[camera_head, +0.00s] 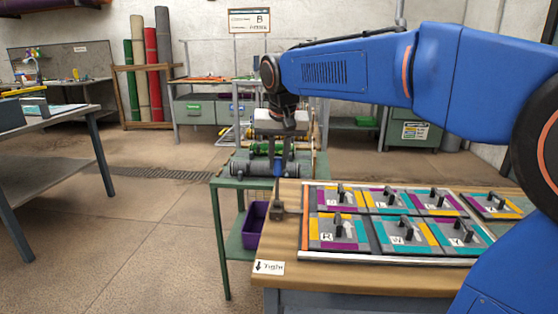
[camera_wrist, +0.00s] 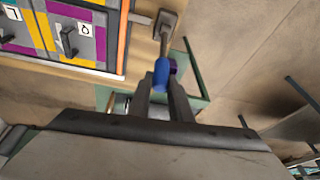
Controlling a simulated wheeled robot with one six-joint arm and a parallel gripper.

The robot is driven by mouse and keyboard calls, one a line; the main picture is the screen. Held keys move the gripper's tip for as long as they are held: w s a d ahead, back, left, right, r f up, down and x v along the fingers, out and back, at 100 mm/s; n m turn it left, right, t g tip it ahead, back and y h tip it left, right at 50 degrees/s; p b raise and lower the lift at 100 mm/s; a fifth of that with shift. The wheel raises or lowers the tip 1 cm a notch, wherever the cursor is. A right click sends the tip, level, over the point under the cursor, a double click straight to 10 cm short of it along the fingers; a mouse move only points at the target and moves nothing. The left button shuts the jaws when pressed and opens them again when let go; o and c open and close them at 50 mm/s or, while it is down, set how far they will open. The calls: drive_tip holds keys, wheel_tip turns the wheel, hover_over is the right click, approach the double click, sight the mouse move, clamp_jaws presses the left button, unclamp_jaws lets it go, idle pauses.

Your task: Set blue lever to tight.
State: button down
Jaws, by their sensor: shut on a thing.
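The blue lever has a blue grip (camera_head: 279,168) on a thin rod, rising from a dark base (camera_head: 278,209) at the left edge of the wooden table. In the wrist view the blue grip (camera_wrist: 161,74) shows between my fingertips, its rod running to the base plate (camera_wrist: 165,21). My gripper (camera_head: 277,166) is shut on the blue grip, pointing down. A white "Tight" label (camera_head: 269,267) with a down arrow is on the table's near left corner. The lever points up, away from that label. The fingers partly hide the grip.
A framed panel (camera_head: 304,250) with several coloured tiles bearing dark handles lies right of the lever. A green bench (camera_head: 228,183) with rollers stands behind, and a purple bin (camera_head: 256,238) sits below at left. Open floor lies to the left.

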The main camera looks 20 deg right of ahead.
drive_tip(key=s+t, duration=0.1)
drive_tip(key=s+a+t, duration=0.1)
drive_tip(key=s+t+h, duration=0.1)
drive_tip(key=shift+s+a+r, duration=0.25)
drive_tip(key=shift+a, duration=0.05)
drive_tip(key=t+h, duration=0.3)
drive_tip(key=t, duration=0.4)
approach(276, 170)
drive_tip(key=shift+w+f+n, duration=0.15)
drive_tip(key=shift+w+f, duration=0.05)
drive_tip(key=shift+f, duration=0.4)
drive_tip(key=shift+w+f+n, duration=0.15)
drive_tip(key=shift+w+f, duration=0.1)
drive_tip(key=shift+f, duration=0.35)
drive_tip(key=shift+f, duration=0.1)
drive_tip(key=c, duration=1.6)
unclamp_jaws()
drive_tip(key=shift+a, duration=0.1)
drive_tip(key=shift+s, duration=0.1)
